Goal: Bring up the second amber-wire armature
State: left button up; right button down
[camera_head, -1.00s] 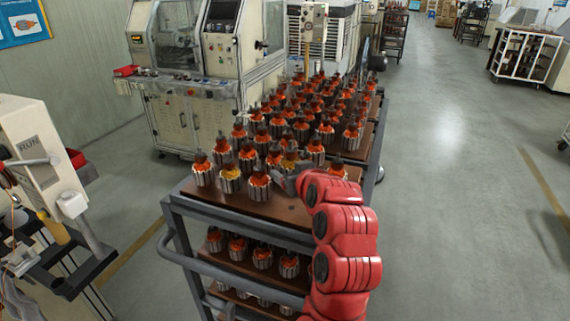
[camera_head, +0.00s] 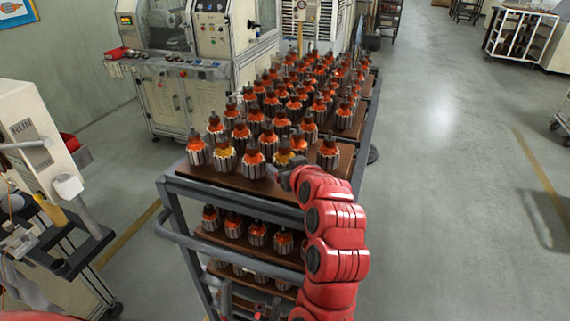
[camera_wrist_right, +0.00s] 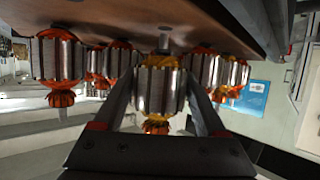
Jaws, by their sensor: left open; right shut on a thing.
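Two amber-wire armatures stand out among the orange-wound ones on the cart's top shelf. One amber-wire armature (camera_head: 225,160) stands upright in the front row. The other amber-wire armature (camera_head: 284,152) is farther right, with my right gripper (camera_head: 287,168) at it; its lower part is partly hidden. In the right wrist view, which is upside down, the fingers are shut on this amber-wire armature (camera_wrist_right: 158,90), one on each side, with its shaft pointing to the brown shelf. I cannot tell whether it is clear of the shelf. My left gripper (camera_head: 254,304) is open, low at the cart's front.
Orange-wound armatures crowd close around the held one, including one at its right (camera_head: 327,153) and one at its left (camera_head: 253,165). The cart's front rail (camera_head: 235,189) and push handle (camera_head: 225,252) lie between my grippers.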

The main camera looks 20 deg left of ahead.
jog(key=shift+s+r, duration=0.1)
jog(key=shift+b, duration=0.4)
jog(key=shift+s+d, duration=0.1)
jog(key=shift+b, duration=0.45)
dwell(0.5)
jog(key=shift+f+b, duration=0.8)
jog(key=shift+f, duration=0.3)
dwell(0.4)
dwell(1.0)
jog(key=shift+c, duration=0.5)
grip_release()
jog(key=shift+o, duration=0.5)
jog(key=shift+f, duration=0.1)
jog(key=shift+b, duration=0.3)
